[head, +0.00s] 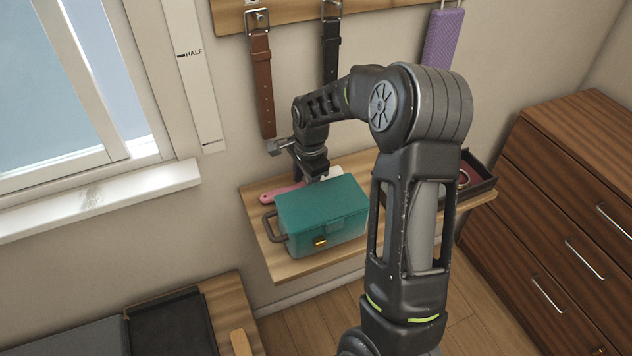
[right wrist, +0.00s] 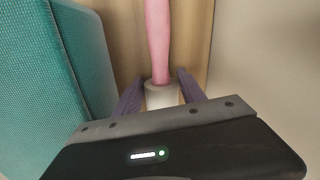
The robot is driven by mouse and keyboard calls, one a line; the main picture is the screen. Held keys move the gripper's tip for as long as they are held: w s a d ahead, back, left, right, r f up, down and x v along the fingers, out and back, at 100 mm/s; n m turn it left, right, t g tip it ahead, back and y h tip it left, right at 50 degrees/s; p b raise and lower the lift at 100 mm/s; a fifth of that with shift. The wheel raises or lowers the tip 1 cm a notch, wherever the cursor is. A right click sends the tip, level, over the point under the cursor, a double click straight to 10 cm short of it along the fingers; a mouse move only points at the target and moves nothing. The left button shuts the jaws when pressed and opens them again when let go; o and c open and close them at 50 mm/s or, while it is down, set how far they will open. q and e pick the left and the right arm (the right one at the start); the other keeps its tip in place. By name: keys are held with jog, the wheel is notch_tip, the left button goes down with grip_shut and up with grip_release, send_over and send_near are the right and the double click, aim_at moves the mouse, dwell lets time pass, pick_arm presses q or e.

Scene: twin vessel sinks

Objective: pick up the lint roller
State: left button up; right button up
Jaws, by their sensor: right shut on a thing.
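The lint roller has a pink handle (head: 281,195) and a white roller end. It lies behind the teal box on the wooden wall shelf. My right gripper (head: 312,176) reaches down behind the box, with the box hiding part of the roller. In the right wrist view, the lint roller (right wrist: 158,48) has its pink handle pointing away. Its white end sits between the two fingers of my right gripper (right wrist: 160,92), which is shut on it. My left gripper is not in view.
The teal box (head: 322,215) stands close beside the right gripper. A dark tray (head: 478,185) holding a round item is at the shelf's right end. Belts (head: 261,85) and a purple item (head: 443,40) hang above. A wooden dresser (head: 570,200) stands right.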

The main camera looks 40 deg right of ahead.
aim_at(302, 183)
jog(key=shift+r, duration=0.2)
jog(key=shift+r, duration=0.2)
jog(key=r, duration=0.1)
jog(key=b, duration=0.1)
jog(key=r, duration=0.1)
jog(key=shift+w+a+r, duration=0.1)
jog(key=shift+a+r, duration=0.15)
jog(key=shift+r, duration=0.1)
jog(key=w+a+b, duration=0.2)
jog(key=a, duration=0.6)
jog(key=w+a+b, duration=0.2)
jog(key=w+a, duration=0.1)
jog(key=a, duration=0.5)
jog(key=shift+w+a, duration=0.15)
jog(key=shift+a, duration=0.25)
jog(key=o, duration=0.9)
jog(key=c, duration=0.6)
jog(key=shift+c, duration=0.2)
